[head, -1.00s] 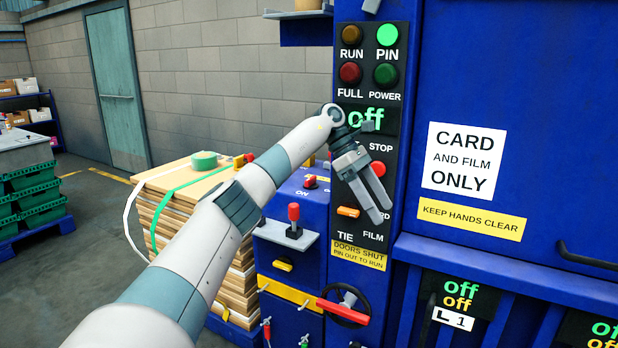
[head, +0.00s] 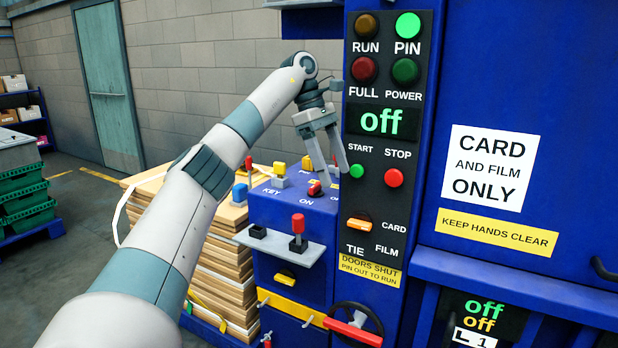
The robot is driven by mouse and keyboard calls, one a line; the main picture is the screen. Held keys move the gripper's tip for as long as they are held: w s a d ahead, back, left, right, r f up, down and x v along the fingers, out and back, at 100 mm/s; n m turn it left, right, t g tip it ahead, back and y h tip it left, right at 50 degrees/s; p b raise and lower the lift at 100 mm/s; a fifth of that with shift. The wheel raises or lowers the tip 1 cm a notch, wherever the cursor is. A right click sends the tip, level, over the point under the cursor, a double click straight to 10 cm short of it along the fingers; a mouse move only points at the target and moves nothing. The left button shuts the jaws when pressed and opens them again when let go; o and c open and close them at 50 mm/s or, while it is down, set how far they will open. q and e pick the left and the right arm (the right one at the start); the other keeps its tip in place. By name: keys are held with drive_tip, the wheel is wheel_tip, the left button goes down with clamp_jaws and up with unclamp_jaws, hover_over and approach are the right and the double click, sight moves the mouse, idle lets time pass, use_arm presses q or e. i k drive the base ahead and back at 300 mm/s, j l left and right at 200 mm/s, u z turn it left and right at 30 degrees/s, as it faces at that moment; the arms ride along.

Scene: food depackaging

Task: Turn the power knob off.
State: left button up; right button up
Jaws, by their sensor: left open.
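A red knob (head: 315,188) sits on the sloped top of a blue control box (head: 290,205), beside "ON" lettering. It seems to be the power knob, but its own label is not clearly readable. My left gripper (head: 332,172) is open and empty, its two fingers pointing down just above and behind the red knob in the picture. One finger partly overlaps the panel's edge; I cannot tell how far the tips are from the knob. The panel's display (head: 382,121) reads "off", and the POWER lamp (head: 405,71) is dark green. My right gripper is not in view.
The tall panel has a green START button (head: 357,171), a red STOP button (head: 394,178) and an orange selector (head: 358,223). A yellow key-like knob (head: 279,176), a red-topped lever (head: 298,228) and a handwheel (head: 354,325) are nearby. Stacked boards (head: 225,260) stand left of the box.

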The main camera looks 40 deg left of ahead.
sight(315, 191)
drive_tip(key=i+j, duration=0.15)
drive_tip(key=j, duration=0.2)
drive_tip(key=i+j, duration=0.15)
drive_tip(key=j, duration=0.2)
drive_tip(key=i+j, duration=0.15)
drive_tip(key=j, duration=0.25)
drive_tip(key=i+j, duration=0.1)
drive_tip(key=j, duration=0.25)
